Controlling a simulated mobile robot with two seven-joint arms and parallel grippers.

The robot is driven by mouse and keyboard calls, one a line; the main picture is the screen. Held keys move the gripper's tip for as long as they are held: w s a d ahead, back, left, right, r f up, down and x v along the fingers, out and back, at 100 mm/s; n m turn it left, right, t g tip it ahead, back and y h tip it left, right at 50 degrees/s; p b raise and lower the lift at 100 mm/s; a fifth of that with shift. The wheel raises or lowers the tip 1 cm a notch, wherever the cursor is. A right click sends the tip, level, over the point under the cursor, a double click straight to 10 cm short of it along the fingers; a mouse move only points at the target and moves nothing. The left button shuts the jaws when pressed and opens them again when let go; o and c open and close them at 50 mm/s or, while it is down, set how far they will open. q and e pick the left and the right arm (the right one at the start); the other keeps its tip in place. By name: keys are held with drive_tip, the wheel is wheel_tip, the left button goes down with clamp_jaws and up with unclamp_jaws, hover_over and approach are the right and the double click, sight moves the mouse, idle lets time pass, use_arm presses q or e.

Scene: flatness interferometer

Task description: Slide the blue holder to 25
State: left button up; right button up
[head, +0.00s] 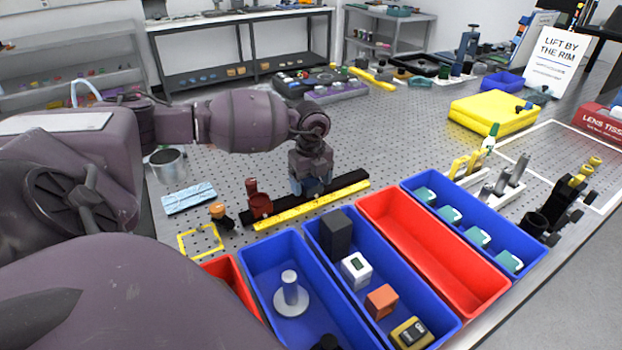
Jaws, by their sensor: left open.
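A black rail (345,181) with a yellow scale strip (325,200) along its near side lies on the perforated table. The scale numbers are too small to read. A dark red holder (257,198) stands near the rail's left end. The blue holder (313,187) is at about the middle of the rail, mostly hidden by my left gripper. My left gripper (311,180) points down right over the blue holder, its open fingers around or just above it; I cannot tell whether they touch it. My right gripper is not in view.
Blue bins (262,265) and a red bin (372,208) fill the near side, close to the scale. An orange-topped knob (217,211) and a yellow square outline (183,248) lie left of the rail. A yellow block (492,112) sits at the back right.

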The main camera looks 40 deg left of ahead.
sight(342, 179)
use_arm(q)
drive_tip(key=shift+c, duration=0.4)
drive_tip(key=c, duration=1.2)
drive_tip(key=shift+o, duration=0.2)
drive_tip(key=shift+w+d, duration=0.15)
drive_tip(key=shift+w, duration=0.25)
drive_tip(key=w+b, duration=0.1)
drive_tip(key=w, duration=0.1)
drive_tip(key=w+d+b, duration=0.1)
drive_tip(key=w, duration=0.2)
drive_tip(key=w+d+b, duration=0.1)
drive_tip(key=w, duration=0.1)
drive_tip(key=shift+w+f, duration=0.15)
drive_tip(key=shift+w, duration=0.15)
drive_tip(key=shift+w+d+b, duration=0.15)
drive_tip(key=shift+w+b, duration=0.15)
drive_tip(key=shift+w, duration=0.05)
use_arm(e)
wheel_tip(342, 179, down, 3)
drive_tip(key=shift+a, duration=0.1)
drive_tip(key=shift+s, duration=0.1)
use_arm(q)
drive_tip(key=o, duration=1.2)
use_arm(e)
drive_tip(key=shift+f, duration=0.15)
use_arm(q)
drive_tip(key=shift+o, duration=0.2)
